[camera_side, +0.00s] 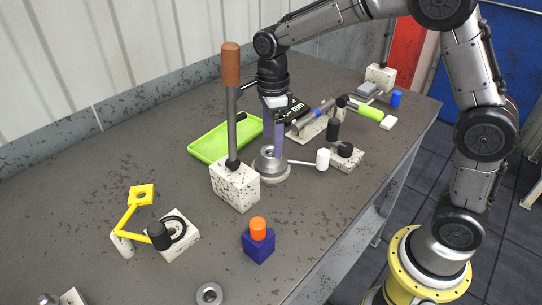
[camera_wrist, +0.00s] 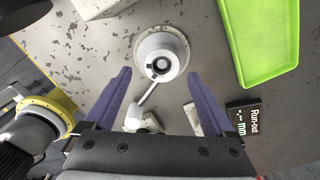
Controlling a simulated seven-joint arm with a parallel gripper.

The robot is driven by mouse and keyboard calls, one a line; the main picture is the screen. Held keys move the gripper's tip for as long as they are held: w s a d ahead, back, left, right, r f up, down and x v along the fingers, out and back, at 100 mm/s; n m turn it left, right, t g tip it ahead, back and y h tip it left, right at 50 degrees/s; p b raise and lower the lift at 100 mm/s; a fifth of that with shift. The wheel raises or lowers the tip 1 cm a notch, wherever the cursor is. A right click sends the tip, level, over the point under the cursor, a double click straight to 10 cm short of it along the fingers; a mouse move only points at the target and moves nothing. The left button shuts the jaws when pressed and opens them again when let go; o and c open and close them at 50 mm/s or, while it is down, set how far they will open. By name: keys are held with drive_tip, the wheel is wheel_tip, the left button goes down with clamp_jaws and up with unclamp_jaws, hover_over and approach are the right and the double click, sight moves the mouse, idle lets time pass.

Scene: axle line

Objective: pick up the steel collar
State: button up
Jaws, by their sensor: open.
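A grey steel ring that looks like the steel collar (camera_side: 209,294) lies flat on the bench at the front edge of the side view. It does not show in the wrist view. My gripper (camera_side: 273,148) is open and empty, pointing down over a round grey fixture (camera_side: 271,166) with a side handle ending in a white knob (camera_side: 323,158). In the wrist view, the purple fingertips of my gripper (camera_wrist: 160,74) are spread apart, with the fixture (camera_wrist: 162,55) beyond them. A ring-shaped top shows on the fixture; whether it is a separate collar I cannot tell.
A speckled block with a tall brown-handled lever (camera_side: 231,75) stands close left of my gripper. A green tray (camera_side: 208,148) lies behind. A blue block with an orange cap (camera_side: 258,240) and a yellow-armed fixture (camera_side: 130,215) stand nearer. The bench between them is clear.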

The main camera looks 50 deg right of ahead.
sight(271, 155)
wheel_tip(271, 155, down, 5)
drive_tip(key=shift+w, duration=0.15)
drive_tip(key=shift+c, duration=0.2)
clamp_jaws()
idle(0.3)
